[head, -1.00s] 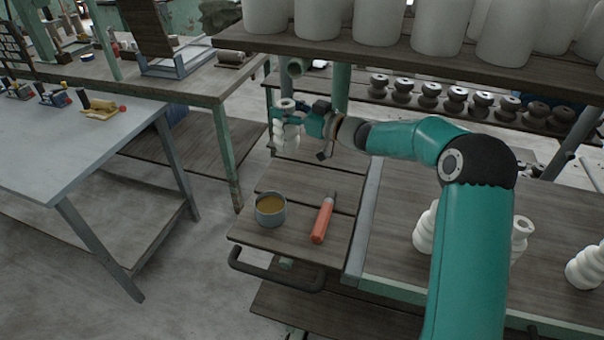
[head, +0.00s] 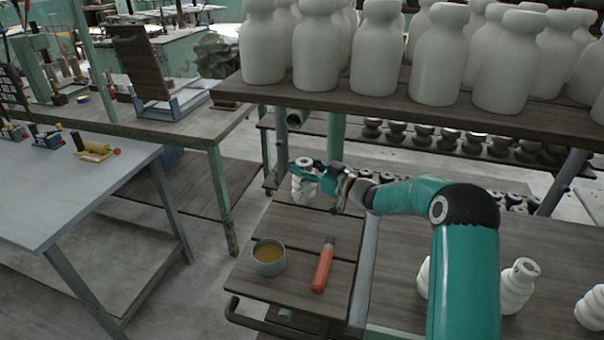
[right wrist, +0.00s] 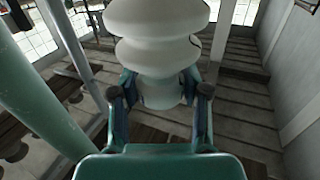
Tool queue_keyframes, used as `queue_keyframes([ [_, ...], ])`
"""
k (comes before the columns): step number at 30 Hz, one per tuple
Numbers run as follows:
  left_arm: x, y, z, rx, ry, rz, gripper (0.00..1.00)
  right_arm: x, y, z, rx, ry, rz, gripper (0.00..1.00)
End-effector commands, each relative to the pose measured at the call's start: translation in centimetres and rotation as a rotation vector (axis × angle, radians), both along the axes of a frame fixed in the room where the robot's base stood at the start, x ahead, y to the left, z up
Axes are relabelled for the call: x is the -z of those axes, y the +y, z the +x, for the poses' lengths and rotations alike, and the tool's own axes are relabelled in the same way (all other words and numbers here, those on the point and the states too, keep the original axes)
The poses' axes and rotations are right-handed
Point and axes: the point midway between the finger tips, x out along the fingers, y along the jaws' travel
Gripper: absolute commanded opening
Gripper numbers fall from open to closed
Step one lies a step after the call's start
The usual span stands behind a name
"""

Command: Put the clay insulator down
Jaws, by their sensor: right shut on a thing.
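The white ribbed clay insulator (head: 304,188) is upright in my right gripper (head: 314,172), over the back part of the small wooden cart top (head: 296,222). Whether its foot touches the boards I cannot tell. In the right wrist view the insulator (right wrist: 158,45) stands between the two fingers of my right gripper (right wrist: 160,95), which are shut on it. My left gripper is not in view.
Other white insulators (head: 517,285) stand on the bench at right. A shelf of white clay bodies (head: 437,60) overhangs behind. Boards between tin and insulator are bare.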

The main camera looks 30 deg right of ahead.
Motion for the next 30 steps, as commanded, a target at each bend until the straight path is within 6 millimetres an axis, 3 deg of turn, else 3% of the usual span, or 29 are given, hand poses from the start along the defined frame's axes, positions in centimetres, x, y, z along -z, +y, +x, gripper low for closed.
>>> queue_keyframes([
  [4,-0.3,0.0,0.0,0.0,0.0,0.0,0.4,1.5,0.0,0.0,0.0,-0.004,0.002,0.0],
  [14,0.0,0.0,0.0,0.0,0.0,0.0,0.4,1.9,0.0,0.0,0.0,-0.005,0.0,0.0],
  [15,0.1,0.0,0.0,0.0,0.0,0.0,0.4,2.1,0.0,0.0,0.0,-0.001,0.0,0.47],
  [19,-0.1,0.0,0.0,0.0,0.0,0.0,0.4,2.0,0.0,0.0,0.0,-0.001,0.0,0.69],
  [30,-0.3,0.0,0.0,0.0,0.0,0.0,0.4,1.7,0.1,0.0,-0.001,-0.001,0.0,0.71],
])
